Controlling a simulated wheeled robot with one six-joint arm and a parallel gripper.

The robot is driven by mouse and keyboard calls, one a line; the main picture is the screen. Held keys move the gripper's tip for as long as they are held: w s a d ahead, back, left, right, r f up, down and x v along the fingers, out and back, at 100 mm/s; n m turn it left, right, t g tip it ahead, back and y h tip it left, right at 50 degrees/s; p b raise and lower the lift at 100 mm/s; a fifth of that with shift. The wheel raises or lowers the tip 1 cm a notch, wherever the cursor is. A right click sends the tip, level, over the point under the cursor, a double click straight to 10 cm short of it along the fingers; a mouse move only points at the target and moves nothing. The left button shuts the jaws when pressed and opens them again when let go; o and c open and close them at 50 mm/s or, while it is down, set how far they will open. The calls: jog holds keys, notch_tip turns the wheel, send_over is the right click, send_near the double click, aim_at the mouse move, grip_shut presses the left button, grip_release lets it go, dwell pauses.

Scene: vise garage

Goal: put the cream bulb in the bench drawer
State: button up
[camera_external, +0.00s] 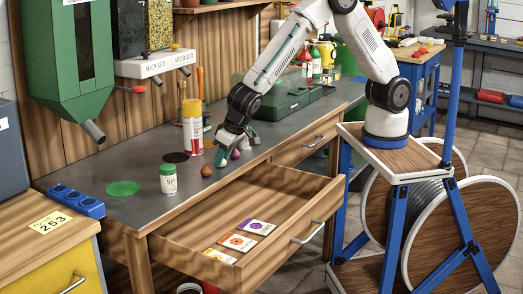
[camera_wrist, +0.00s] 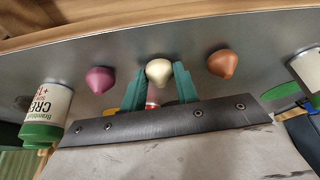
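The cream bulb (camera_wrist: 159,70) shows between the green fingertips of my gripper (camera_wrist: 160,80) in the wrist view. It sits on the grey bench top (camera_external: 135,170), in a row between a purple bulb (camera_wrist: 100,79) and a brown bulb (camera_wrist: 222,64). In the external view my gripper (camera_external: 222,157) reaches down to the bench near its front edge and hides the cream bulb. The fingers are apart, one on each side of the bulb; whether they touch it is unclear. The bench drawer (camera_external: 205,222) is pulled open below, to the front.
Flower-picture cards (camera_external: 239,242) lie in the drawer. The left part of the drawer floor is bare.

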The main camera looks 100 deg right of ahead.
jog(key=shift+c, duration=0.9)
